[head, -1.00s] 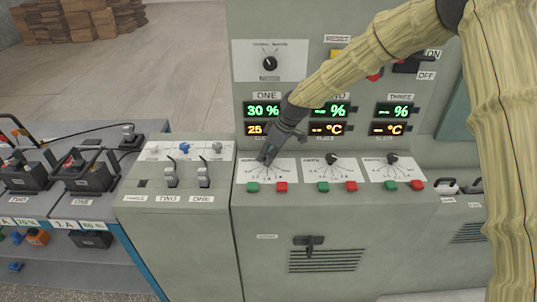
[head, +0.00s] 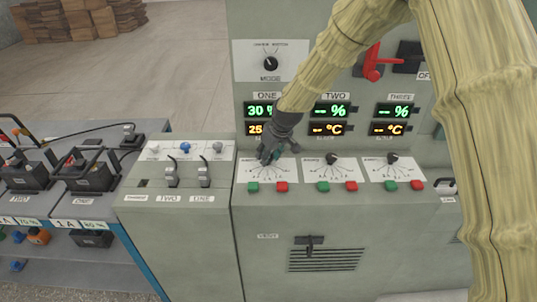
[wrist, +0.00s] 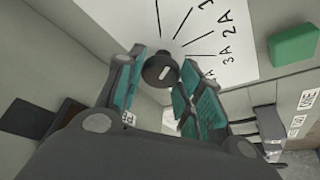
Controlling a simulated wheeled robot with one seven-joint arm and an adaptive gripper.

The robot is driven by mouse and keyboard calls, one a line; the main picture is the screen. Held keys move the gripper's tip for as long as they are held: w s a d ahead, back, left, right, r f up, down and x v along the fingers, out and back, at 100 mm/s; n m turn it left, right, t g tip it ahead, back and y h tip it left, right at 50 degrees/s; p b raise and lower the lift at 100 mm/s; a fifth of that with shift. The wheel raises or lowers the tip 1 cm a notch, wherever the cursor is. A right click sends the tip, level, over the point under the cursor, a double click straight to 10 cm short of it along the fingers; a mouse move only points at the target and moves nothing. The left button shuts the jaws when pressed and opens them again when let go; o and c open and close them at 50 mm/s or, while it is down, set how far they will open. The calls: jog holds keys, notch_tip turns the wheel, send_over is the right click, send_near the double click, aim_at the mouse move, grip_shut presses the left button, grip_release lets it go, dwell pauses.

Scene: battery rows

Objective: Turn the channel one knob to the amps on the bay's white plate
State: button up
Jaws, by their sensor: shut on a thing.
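The channel one knob (wrist: 160,70) is round and dark with a pale mark, on a white dial plate (wrist: 210,35) whose visible marks include 2A and 3A. My gripper (wrist: 163,80) is shut on it, one teal-padded finger on each side. In the head view my gripper (head: 270,157) covers the knob at the channel ONE dial, so its pointer setting cannot be told. The bay's white plate (head: 68,224) on the left bench's front edge reads 1 A. The channel ONE display (head: 259,111) shows 30 in green, partly hidden by my arm.
The TWO knob (head: 332,159) and THREE knob (head: 391,158) stand to the right on their own dials. Green (head: 253,187) and red (head: 282,187) buttons sit below the ONE dial. Two upright levers (head: 172,172) stand on the lower cabinet at left.

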dwell(0.3)
jog(key=o, duration=1)
jog(key=v, duration=1.2)
jog(key=shift+s, duration=0.1)
